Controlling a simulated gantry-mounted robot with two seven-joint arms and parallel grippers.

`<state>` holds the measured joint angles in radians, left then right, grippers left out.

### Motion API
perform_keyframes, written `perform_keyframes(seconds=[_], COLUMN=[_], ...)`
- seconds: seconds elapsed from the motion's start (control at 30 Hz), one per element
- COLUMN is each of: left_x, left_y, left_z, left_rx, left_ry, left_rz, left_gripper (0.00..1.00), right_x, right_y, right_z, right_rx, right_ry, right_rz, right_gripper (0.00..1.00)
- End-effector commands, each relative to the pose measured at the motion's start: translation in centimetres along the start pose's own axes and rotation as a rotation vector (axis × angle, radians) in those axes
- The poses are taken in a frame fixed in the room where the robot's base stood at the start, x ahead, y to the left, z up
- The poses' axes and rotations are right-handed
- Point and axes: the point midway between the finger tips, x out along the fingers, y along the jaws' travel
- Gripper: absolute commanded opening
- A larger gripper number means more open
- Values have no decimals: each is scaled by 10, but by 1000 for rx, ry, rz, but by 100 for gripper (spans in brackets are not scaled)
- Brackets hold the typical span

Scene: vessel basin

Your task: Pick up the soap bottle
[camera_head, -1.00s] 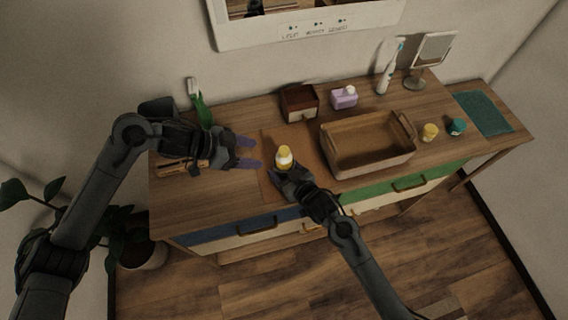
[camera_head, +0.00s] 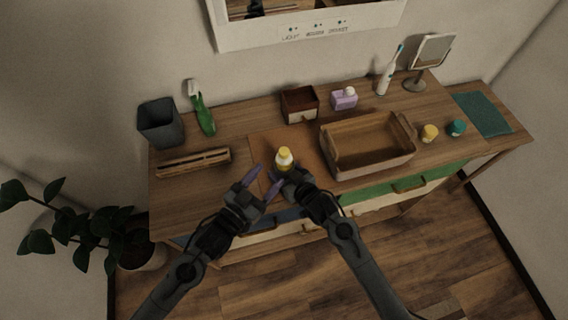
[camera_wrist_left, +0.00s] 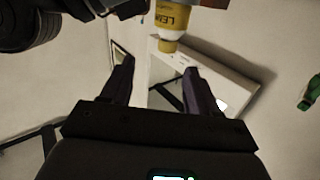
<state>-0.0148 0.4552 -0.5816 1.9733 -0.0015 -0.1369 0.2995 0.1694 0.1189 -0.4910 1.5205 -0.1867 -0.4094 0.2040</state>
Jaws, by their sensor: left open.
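A small white bottle with a yellow cap (camera_head: 284,160) shows near the front middle of the dresser; its label begins "LEM" in the left wrist view (camera_wrist_left: 173,18), where its cap points down the picture. My left gripper (camera_head: 262,181) is open and empty just left of and below the bottle, its purple fingers pointing toward it. In the left wrist view my left gripper (camera_wrist_left: 160,68) has the bottle beyond its fingertips. My right gripper (camera_head: 284,178) is right at the bottle's lower part; its fingers are mostly hidden, so I cannot tell whether it grips the bottle.
A lavender pump bottle (camera_head: 344,98) stands at the back beside a small wooden box (camera_head: 299,104). A large basket (camera_head: 372,172) lies right of the bottle. A dark cup (camera_head: 160,123), green tube (camera_head: 204,116) and wooden tray (camera_head: 193,162) are at left. The two grippers are close together.

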Motion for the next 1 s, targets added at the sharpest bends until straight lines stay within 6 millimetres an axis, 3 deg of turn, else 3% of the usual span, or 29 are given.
perform_keyframes(seconds=[0.13, 0.27, 0.6, 1.0], left_x=[-15, -14, 32, 60], left_y=[-1, -3, -9, -10], left_z=[1, 1, 1, 2], left_rx=[-47, -65, -69, -69], left_ry=[5, 6, 7, 8], left_rz=[-77, -112, -120, -119], left_gripper=[60, 60, 60, 60], right_x=[0, 0, 0, 0], right_y=[0, 0, 0, 0], right_z=[1, 1, 1, 1], right_rx=[0, 0, 0, 0], right_ry=[-1, -2, -2, -2], right_rz=[0, -1, -1, 0], right_gripper=[38, 38, 38, 38])
